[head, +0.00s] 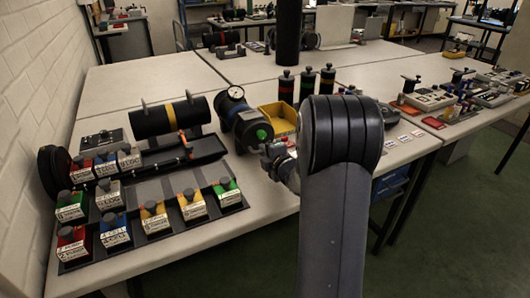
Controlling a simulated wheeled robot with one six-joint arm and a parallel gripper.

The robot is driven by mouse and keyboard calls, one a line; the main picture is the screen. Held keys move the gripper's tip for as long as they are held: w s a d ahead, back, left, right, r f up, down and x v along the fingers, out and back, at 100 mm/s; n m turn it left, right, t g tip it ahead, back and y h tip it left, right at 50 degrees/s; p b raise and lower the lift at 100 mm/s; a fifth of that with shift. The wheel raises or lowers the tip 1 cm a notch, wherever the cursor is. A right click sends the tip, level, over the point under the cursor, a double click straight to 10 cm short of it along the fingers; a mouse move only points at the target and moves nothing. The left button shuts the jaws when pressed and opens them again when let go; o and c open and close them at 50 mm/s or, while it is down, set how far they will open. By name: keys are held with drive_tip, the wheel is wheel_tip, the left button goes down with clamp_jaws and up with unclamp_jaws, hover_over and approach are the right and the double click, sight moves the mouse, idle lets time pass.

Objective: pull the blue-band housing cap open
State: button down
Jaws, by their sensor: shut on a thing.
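The housing (232,108) is a dark cylinder lying on the table near the middle, with a round white gauge on top. A band around it looks grey-blue, but its colour is hard to make out. Its cap (252,133) faces the front right and has a green disc at its centre. My gripper (270,153) is at the lower front edge of the cap and is shut on it. The fingers are small and partly hidden by my own arm, so the exact grip does not show. No clear gap shows between cap and housing.
A black cylinder with a yellow band (171,117) lies left of the housing. Trays of labelled coloured blocks (154,216) fill the front left. A yellow bin (278,118) and several dark upright cylinders (307,84) stand close behind my gripper. The table's front edge is near.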

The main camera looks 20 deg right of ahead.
drive_tip(key=shift+s+f, duration=0.1)
drive_tip(key=shift+s, duration=0.2)
drive_tip(key=f+b+v, duration=0.1)
drive_tip(key=v, duration=0.4)
drive_tip(key=f+b+v, duration=0.1)
drive_tip(key=v, duration=0.4)
drive_tip(key=f+b+v, duration=0.1)
drive_tip(key=v, duration=0.4)
drive_tip(key=shift+s+b, duration=0.35)
drive_tip(key=shift+s, duration=0.15)
drive_tip(key=c, duration=1.5)
unclamp_jaws()
drive_tip(key=p+v, duration=0.1)
drive_tip(key=v, duration=0.9)
drive_tip(key=shift+s+r+p, duration=0.15)
drive_tip(key=shift+s+p, duration=0.2)
drive_tip(key=shift+s, duration=0.05)
drive_tip(key=shift+w, duration=0.1)
drive_tip(key=shift+b+x, duration=0.8)
drive_tip(key=shift+x, duration=4.65)
